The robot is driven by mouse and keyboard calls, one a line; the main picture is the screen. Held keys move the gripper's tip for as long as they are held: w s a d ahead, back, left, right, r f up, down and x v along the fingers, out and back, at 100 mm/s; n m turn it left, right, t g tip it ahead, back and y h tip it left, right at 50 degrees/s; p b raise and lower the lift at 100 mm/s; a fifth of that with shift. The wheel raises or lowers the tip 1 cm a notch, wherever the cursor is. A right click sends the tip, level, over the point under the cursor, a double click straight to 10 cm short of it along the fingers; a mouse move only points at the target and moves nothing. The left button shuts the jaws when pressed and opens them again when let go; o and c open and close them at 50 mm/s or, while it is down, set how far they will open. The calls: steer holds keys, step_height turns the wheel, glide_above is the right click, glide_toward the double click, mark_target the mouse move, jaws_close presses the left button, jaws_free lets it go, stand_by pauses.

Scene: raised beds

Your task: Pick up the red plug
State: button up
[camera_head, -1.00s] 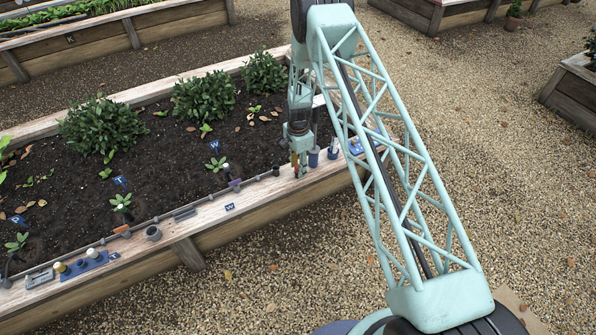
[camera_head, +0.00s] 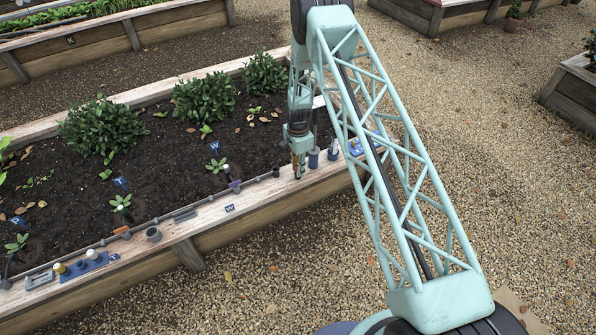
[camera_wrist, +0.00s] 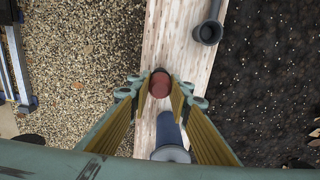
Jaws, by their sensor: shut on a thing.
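The red plug (camera_wrist: 160,83) shows its round dark red top in the wrist view. It sits between the two fingertips of my gripper (camera_wrist: 159,88), which are shut on it. In the head view my gripper (camera_head: 298,168) points down over the bed's wooden edge board. The plug is too small and covered by the fingers there to make out clearly. Whether its lower end touches the board cannot be told.
A blue-grey cylinder (camera_wrist: 170,135) stands close beside the plug, nearly between the fingers; blue holders (camera_head: 313,158) stand right of my gripper. A dark grey pipe fitting (camera_wrist: 208,32) lies near the soil. The edge board (camera_head: 262,195) is clear in front.

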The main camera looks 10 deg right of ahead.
steer(key=shift+r, duration=0.15)
steer(key=shift+r+p, duration=0.55)
steer(key=shift+r, duration=0.95)
steer(key=shift+s+a+r, duration=0.1)
steer(key=shift+s+r, duration=0.1)
steer(key=shift+s, duration=0.05)
steer(key=s+a+r+p, duration=0.1)
steer(key=s+a, duration=0.4)
steer(key=s, duration=0.9)
steer(key=shift+s+r+p, duration=0.15)
steer(key=shift+s+p, duration=0.15)
steer(key=shift+p, duration=0.45)
steer(key=shift+a, duration=0.1)
steer(key=shift+r, duration=0.3)
steer(key=shift+r+p, duration=0.5)
steer(key=shift+r, duration=0.95)
steer(key=shift+w, duration=0.1)
